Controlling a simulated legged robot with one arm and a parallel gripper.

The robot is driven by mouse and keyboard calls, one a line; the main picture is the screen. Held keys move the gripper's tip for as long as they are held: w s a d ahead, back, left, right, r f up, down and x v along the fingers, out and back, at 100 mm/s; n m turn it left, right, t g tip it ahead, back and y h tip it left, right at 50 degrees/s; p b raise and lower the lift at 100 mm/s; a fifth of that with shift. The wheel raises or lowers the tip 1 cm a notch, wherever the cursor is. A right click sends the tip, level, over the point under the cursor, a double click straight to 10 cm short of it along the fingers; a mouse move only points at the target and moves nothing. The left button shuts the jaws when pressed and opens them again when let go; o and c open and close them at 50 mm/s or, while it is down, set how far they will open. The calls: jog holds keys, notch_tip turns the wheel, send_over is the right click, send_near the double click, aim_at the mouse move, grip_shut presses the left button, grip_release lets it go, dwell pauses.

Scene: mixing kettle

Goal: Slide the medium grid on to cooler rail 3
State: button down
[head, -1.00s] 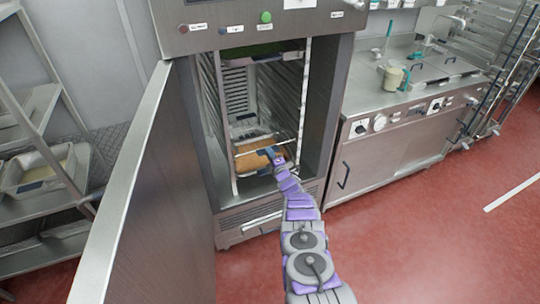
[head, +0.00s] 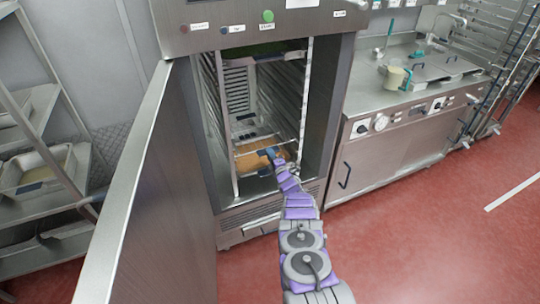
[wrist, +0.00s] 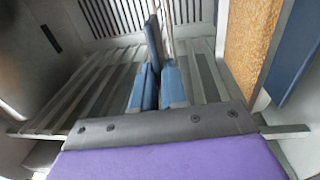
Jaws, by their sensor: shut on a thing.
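The cooler (head: 335,100) stands open, with rails (head: 212,100) up both inner walls. My gripper (head: 268,153) is inside the lower part of the cooler, near its front. Its blue fingers (wrist: 160,88) are shut on a thin pale edge (wrist: 168,25), which I take to be the front bar of the medium grid (head: 246,151). The bar runs across the cooler's width, above an orange-brown filled tray (head: 252,163). That filling (wrist: 248,40) shows at the right in the wrist view. Most of the grid is hidden, and I cannot tell which rail it is on.
The open cooler door (head: 135,190) stands at the left of the opening. Another tray with green content (head: 265,48) is high in the cooler. A shelf rack (head: 40,190) is at far left, and a counter (head: 390,135) at right. Red floor lies clear at right.

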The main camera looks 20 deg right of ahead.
jog(key=shift+r, duration=0.1)
jog(key=c, duration=0.7)
grip_release()
jog(key=shift+o, duration=0.2)
jog(key=shift+s, duration=0.2)
jog(key=s+p, duration=0.5)
jog(key=s, duration=0.1)
jog(key=shift+s+d+f, duration=0.15)
jog(key=shift+s+f, duration=0.2)
jog(key=shift+f, duration=0.05)
dwell(0.3)
jog(key=shift+f, duration=0.1)
dwell(0.3)
